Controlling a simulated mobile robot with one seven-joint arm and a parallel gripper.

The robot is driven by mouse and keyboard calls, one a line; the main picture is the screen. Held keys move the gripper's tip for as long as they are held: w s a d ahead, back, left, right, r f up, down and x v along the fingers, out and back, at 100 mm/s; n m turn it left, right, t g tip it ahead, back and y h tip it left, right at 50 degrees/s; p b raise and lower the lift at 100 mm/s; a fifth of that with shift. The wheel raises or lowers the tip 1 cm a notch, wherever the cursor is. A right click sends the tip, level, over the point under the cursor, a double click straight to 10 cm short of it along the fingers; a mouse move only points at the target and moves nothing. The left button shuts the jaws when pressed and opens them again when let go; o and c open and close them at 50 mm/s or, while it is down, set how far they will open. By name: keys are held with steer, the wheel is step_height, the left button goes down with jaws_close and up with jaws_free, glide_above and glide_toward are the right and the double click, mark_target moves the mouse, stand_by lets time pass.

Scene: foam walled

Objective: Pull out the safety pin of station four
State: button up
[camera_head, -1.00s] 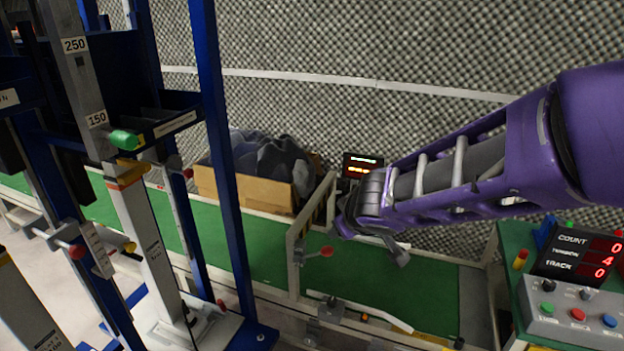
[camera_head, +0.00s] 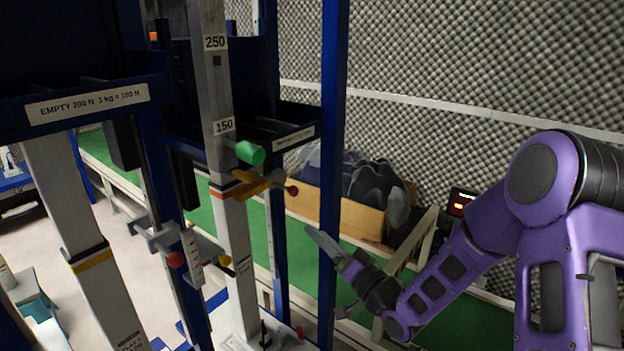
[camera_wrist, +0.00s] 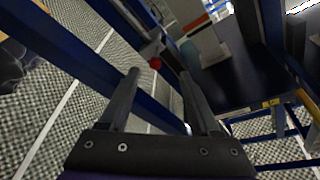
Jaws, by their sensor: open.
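My gripper (camera_head: 322,240) is open and empty, in front of a blue upright in the head view; its two fingers also show in the wrist view (camera_wrist: 159,74). A grey column marked 150 and 250 (camera_head: 222,110) carries a green handle (camera_head: 250,152) and an orange-yellow bracket (camera_head: 243,186). Red ball knobs stand to the lower left of the column (camera_head: 176,259) and to its right (camera_head: 292,190). In the wrist view a red knob (camera_wrist: 155,63) lies beyond and between my fingertips, apart from them. I cannot tell which knob belongs to station four's safety pin.
Blue uprights (camera_head: 333,110) and dark blue trays (camera_head: 85,108) crowd the left. A green conveyor (camera_head: 300,250) runs behind, with a cardboard box (camera_head: 350,207) of dark foam pieces on it. Grey foam covers the wall. A lit display (camera_head: 461,203) stands behind my arm.

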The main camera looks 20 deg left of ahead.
steer(key=w+a+r+m+t, duration=0.1)
steer(key=w+a+r, duration=0.4)
steer(key=w+a, duration=0.7)
steer(key=shift+w+r+t, duration=0.2)
steer(key=shift+t, duration=0.1)
steer(key=shift+a, duration=0.1)
jaws_close()
stand_by(1.2)
